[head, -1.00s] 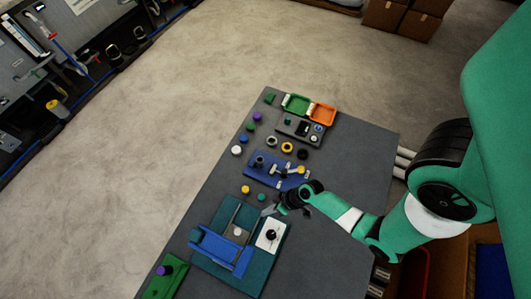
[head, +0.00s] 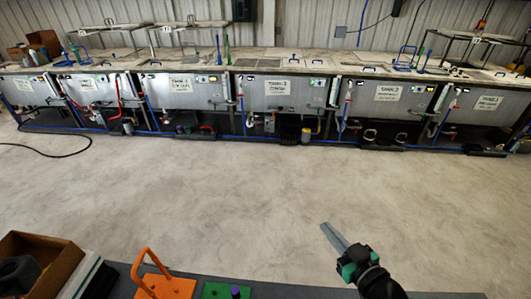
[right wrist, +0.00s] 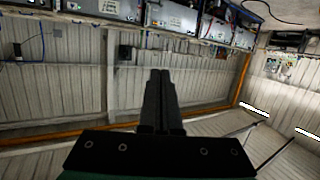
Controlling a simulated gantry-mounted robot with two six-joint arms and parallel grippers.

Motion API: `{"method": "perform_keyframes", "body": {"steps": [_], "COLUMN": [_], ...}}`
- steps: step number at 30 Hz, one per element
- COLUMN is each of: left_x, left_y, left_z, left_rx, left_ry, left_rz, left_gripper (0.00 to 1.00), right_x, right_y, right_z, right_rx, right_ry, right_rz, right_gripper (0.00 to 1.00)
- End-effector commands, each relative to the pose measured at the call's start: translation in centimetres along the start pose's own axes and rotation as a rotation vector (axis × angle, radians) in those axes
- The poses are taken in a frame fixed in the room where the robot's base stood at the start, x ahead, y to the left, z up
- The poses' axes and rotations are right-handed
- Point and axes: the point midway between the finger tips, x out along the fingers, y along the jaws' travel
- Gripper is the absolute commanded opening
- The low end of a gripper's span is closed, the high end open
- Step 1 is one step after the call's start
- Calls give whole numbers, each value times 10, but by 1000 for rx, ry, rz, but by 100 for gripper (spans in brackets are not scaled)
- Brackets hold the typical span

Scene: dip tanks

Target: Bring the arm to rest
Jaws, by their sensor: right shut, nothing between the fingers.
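My right gripper (head: 334,238) is at the lower right of the head view, with its two grey fingers together and nothing between them. It appears over the open floor, pointing away from me and to the left. In the right wrist view the dark fingers (right wrist: 160,100) lie side by side, pointing at the corrugated wall. Much of my right arm is cut off by the bottom edge of the head view. My left gripper is not in view.
A grey table (head: 275,289) shows along the bottom edge. On it are an orange handled piece (head: 165,286) and a green block (head: 215,291) with a purple knob. A cardboard box (head: 50,260) is at lower left. Labelled tanks (head: 295,92) line the far wall; the floor between is clear.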

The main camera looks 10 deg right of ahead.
Motion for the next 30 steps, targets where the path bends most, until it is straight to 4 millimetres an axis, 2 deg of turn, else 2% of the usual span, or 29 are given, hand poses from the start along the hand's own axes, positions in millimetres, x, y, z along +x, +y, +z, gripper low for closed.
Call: {"method": "perform_keyframes", "body": {"steps": [1, 2, 3, 5, 6, 8, 9, 11, 12, 15, 18, 20, 23, 30], "left_x": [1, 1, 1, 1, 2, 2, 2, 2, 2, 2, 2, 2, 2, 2], "left_y": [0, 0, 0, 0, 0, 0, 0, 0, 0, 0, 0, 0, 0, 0], "left_z": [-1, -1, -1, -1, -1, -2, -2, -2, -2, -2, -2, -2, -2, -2], "left_rx": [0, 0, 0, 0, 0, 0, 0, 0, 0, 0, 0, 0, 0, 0], "left_ry": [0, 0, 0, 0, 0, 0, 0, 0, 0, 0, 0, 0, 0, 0], "left_rz": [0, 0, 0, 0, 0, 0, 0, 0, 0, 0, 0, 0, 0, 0], "left_gripper": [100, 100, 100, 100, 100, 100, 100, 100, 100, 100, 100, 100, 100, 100], "right_x": [0, -2, -7, -18, -29, -50, -67, -98, -120, -175, -218, -234, -234, -233], "right_y": [-6, -10, -14, -23, -28, -38, -44, -51, -55, -58, -51, -45, -42, -42], "right_z": [-50, -77, -112, -164, -197, -246, -277, -320, -346, -391, -410, -411, -411, -411], "right_rx": [-42, -64, -89, -121, -138, -158, -167, -173, -171, -152, -115, -74, -18, -12], "right_ry": [87, 136, 202, 303, 372, 480, 554, 667, 741, 904, 1018, 1057, 1064, 1063], "right_rz": [3, 7, 14, 26, 36, 50, 62, 82, 96, 139, 188, 208, 193, 188], "right_gripper": [0, 0, 0, 0, 0, 0, 0, 0, 0, 0, 0, 0, 0, 0]}}
